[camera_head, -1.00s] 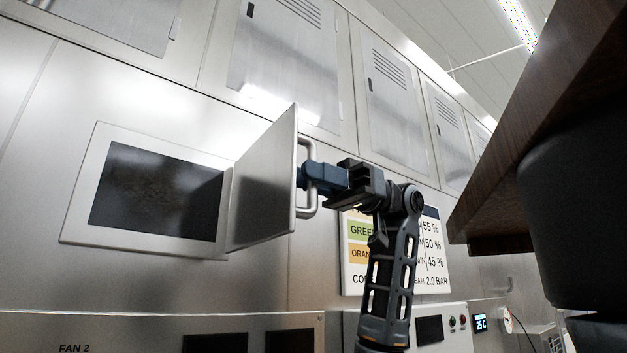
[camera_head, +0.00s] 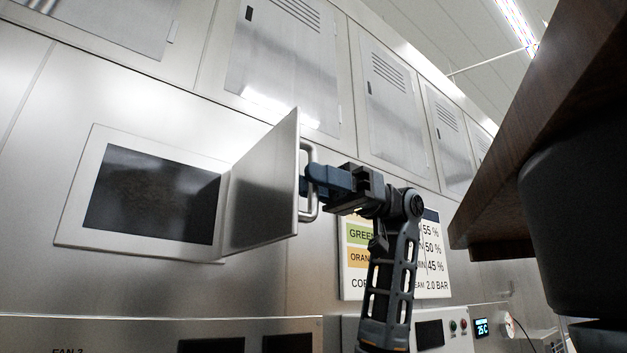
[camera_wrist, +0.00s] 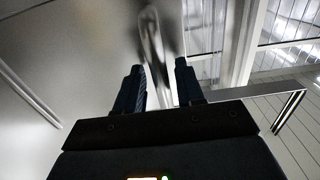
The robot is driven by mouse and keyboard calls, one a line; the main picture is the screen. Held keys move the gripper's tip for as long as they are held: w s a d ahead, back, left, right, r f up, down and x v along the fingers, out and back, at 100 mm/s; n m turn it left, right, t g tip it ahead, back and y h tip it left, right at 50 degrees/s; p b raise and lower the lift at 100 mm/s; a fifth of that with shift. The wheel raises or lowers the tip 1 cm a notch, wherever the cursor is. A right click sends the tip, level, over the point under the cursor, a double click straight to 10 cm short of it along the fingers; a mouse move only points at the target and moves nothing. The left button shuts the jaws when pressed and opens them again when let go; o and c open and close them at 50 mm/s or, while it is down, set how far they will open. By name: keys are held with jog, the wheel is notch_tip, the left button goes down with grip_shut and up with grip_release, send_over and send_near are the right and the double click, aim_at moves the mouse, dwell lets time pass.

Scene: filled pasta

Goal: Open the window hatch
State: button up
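The window hatch is a metal door (camera_head: 265,190) hinged at the right side of a white-framed dark window (camera_head: 152,195). It stands swung well out from the wall. Its bar handle (camera_head: 314,210) is on the door's outer face, near the free edge. My gripper (camera_head: 312,182) reaches the handle from the right. In the wrist view, the handle (camera_wrist: 154,45) runs between the two fingers of my gripper (camera_wrist: 160,82), which sit close on either side of it. The fingertips are partly hidden behind the handle in the head view.
Metal wall cabinets (camera_head: 285,65) line the wall above. A sign with percentages (camera_head: 432,260) is behind my arm. Control panels (camera_head: 440,330) run along the bottom. A dark wooden slab (camera_head: 540,140) juts in at the right.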

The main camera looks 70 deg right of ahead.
jog(key=b+v, duration=0.1)
jog(key=v, duration=0.7)
dwell(0.5)
